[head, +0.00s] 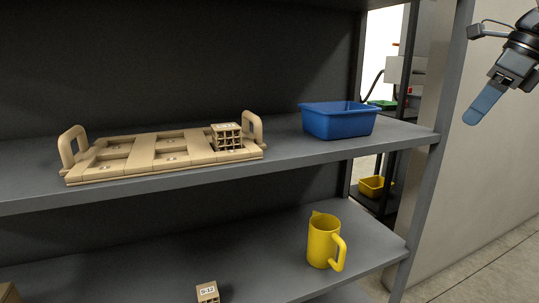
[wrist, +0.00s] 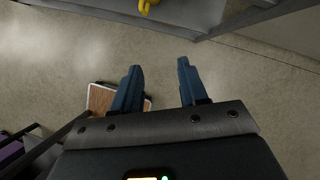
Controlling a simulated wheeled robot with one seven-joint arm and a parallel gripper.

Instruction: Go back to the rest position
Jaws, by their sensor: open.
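My gripper (head: 487,100) is at the upper right of the head view, outside the shelf and to the right of its upright. In the wrist view my gripper (wrist: 158,85) has its two blue fingers apart with nothing between them, above the floor. On the upper shelf a tan tray (head: 150,153) with two handles lies flat. A tan lattice specimen (head: 227,137) with a white label sits at the tray's right end. Another labelled lattice specimen (head: 207,292) stands on the lower shelf, partly cut off by the picture's edge.
A blue bin (head: 340,122) stands on the upper shelf right of the tray. A yellow jug (head: 323,241) stands on the lower shelf. The grey shelf upright (head: 438,150) lies between the shelf and my gripper. Bare floor (wrist: 240,90) shows in the wrist view.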

